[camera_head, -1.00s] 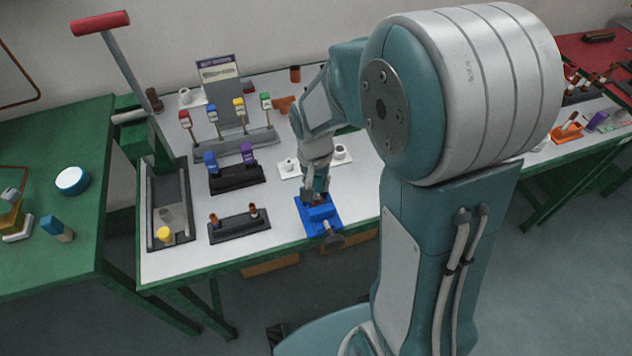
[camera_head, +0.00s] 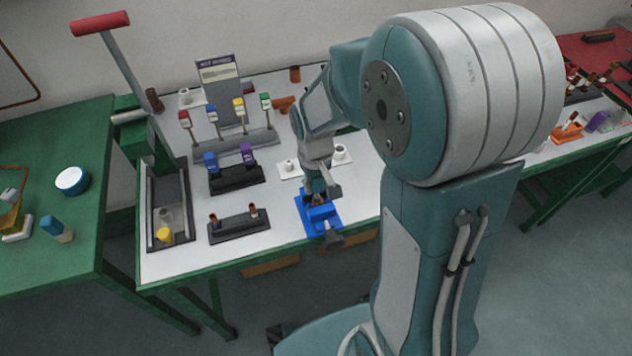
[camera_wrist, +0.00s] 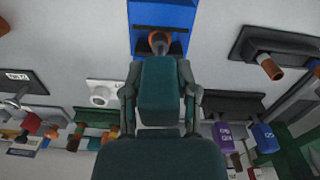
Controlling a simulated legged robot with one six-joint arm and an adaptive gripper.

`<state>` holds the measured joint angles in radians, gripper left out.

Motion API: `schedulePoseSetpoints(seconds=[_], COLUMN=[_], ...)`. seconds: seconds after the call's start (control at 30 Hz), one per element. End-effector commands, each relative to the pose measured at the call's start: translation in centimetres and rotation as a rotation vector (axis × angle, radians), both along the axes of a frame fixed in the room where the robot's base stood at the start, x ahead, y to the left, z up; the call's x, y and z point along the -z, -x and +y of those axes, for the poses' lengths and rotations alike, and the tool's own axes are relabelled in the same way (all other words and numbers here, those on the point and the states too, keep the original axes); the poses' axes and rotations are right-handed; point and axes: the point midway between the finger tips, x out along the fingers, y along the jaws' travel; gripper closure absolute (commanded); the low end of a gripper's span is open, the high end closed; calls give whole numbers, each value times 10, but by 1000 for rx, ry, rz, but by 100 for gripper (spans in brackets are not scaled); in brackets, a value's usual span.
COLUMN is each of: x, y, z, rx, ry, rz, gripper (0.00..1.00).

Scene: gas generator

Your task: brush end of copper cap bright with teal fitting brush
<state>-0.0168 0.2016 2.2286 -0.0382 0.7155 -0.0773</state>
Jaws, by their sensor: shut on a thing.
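My gripper (camera_head: 320,188) is over the blue vise (camera_head: 322,216) at the front of the white bench. In the wrist view, my gripper (camera_wrist: 160,98) is shut on the teal fitting brush (camera_wrist: 160,84), whose block-shaped handle fills the space between the fingers. A copper ring-like end, seemingly the copper cap (camera_wrist: 159,36), shows at the blue vise (camera_wrist: 165,12) beyond the handle. A greyish tip lines up with that copper end; I cannot tell whether it is in it or just above it. My gripper hides the cap in the head view.
A black holder (camera_head: 238,229) with two copper pieces stands left of the vise. Behind it a black stand (camera_head: 236,180) holds blue and purple items. A rack (camera_head: 232,146) with several coloured-tag brushes is farther back. White fittings (camera_head: 290,165) sit behind the vise.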

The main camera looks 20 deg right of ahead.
Motion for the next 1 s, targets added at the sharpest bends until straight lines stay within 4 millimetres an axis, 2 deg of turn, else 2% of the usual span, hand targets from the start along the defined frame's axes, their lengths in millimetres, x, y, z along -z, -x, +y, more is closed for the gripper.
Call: schedulePoseSetpoints(seconds=[0.17,0.8,1.0], x=[-2,-45,-46], y=[1,-1,-1], z=[0,1,1], rx=[2,3,3], ry=[0,0,0], rz=[2,-1,1], gripper=[95,95,95])
